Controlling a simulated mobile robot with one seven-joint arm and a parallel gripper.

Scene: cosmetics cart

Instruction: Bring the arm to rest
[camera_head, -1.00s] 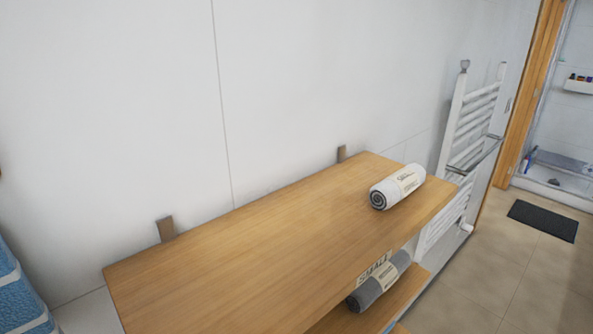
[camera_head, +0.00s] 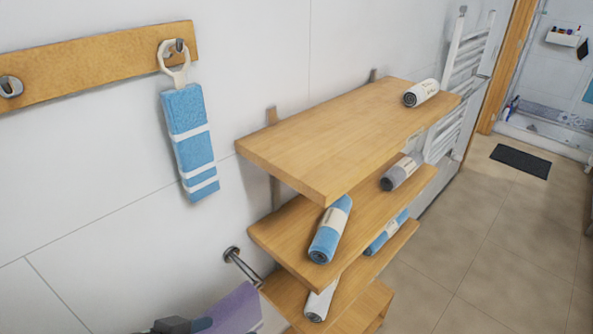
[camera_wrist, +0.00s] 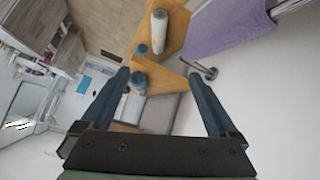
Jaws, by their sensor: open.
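My gripper (camera_wrist: 159,74) is open in the wrist view, with its two dark blue fingers apart and nothing held between them. Part of it also shows at the bottom left edge of the head view (camera_head: 185,325), where its fingertips cannot be made out clearly. Beside it in the head view is a purple towel (camera_head: 235,310) near a metal wall holder (camera_head: 240,262). The purple towel also shows at the top right of the wrist view (camera_wrist: 225,32), apart from the fingers.
A wooden shelf unit (camera_head: 330,140) stands against the white wall, with several rolled towels on its levels, among them a white one (camera_head: 421,93) on top. A blue striped towel (camera_head: 190,142) hangs from a wooden rail (camera_head: 95,65). The tiled floor at right is clear except a dark mat (camera_head: 520,161).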

